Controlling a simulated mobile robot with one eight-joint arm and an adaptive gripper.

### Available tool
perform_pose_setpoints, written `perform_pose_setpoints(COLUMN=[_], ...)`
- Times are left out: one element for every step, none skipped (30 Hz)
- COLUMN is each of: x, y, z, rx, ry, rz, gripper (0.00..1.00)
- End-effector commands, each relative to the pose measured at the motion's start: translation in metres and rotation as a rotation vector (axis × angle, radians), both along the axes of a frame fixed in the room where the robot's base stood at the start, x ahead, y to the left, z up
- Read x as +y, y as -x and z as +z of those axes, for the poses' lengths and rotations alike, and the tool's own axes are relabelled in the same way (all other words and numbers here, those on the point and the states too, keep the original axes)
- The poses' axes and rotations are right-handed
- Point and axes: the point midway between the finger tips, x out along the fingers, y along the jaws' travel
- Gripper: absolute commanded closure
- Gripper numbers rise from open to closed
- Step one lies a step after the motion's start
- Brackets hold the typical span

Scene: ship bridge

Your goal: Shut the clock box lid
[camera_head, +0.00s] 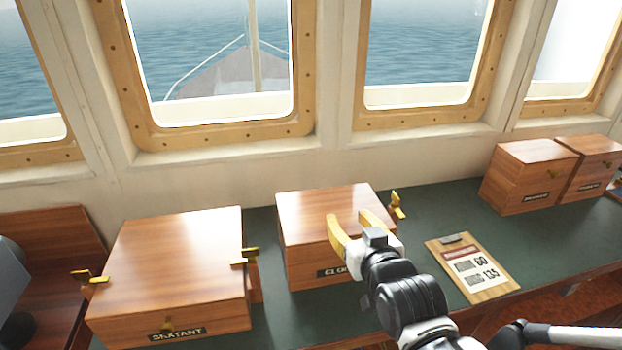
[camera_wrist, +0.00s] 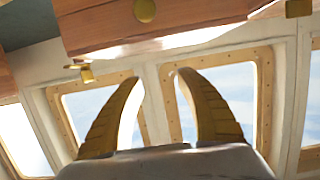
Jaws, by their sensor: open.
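The clock box (camera_head: 305,265) is a brown wooden box in the middle of the green counter, its front label partly hidden by my gripper. Its lid (camera_head: 315,205) lies flat or nearly flat over the box; I cannot tell whether a small gap is left. A brass latch (camera_head: 397,206) sticks out at its right side. My gripper (camera_head: 349,217) is open and empty, its yellow fingers at the lid's front right in the head view; contact is unclear. In the wrist view the fingers (camera_wrist: 160,78) point up, apart, below a wooden face with a brass knob (camera_wrist: 145,10).
The sextant box (camera_head: 180,265) stands to the left with brass latches. A clipboard (camera_head: 472,268) lies to the right of my arm. Two smaller wooden boxes (camera_head: 528,178) stand at the far right. The windowed wall (camera_head: 330,160) rises behind the counter (camera_head: 440,215).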

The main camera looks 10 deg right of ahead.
Motion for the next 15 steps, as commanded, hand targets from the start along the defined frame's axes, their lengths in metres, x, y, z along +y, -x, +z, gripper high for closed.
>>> perform_pose_setpoints(x=[0.0, 0.0, 0.0, 0.0, 0.0, 0.0, 0.0, 0.0, 0.0, 0.0, 0.0, 0.0, 0.0, 0.0, 0.0], y=[0.007, 0.011, 0.015, 0.019, 0.022, 0.027, 0.03, 0.033, 0.037, 0.039, 0.042, 0.045, 0.046, 0.048, 0.05], z=[0.001, 0.002, 0.004, 0.005, 0.006, 0.007, 0.007, 0.008, 0.009, 0.01, 0.011, 0.012, 0.012, 0.013, 0.013], rx=[0.0, 0.0, 0.0, 0.0, 0.0, 0.0, 0.0, 0.0, 0.0, 0.0, 0.0, 0.0, 0.0, 0.0, 0.0], ry=[0.0, 0.0, 0.0, 0.0, 0.0, 0.0, 0.0, 0.0, 0.0, 0.0, 0.0, 0.0, 0.0, 0.0, 0.0], rz=[0.0, 0.0, 0.0, 0.0, 0.0, 0.0, 0.0, 0.0, 0.0, 0.0, 0.0, 0.0, 0.0, 0.0, 0.0], gripper=[0.56, 0.56, 0.56, 0.56, 0.56, 0.56, 0.56, 0.56, 0.56, 0.56, 0.56, 0.56, 0.56, 0.56, 0.56])
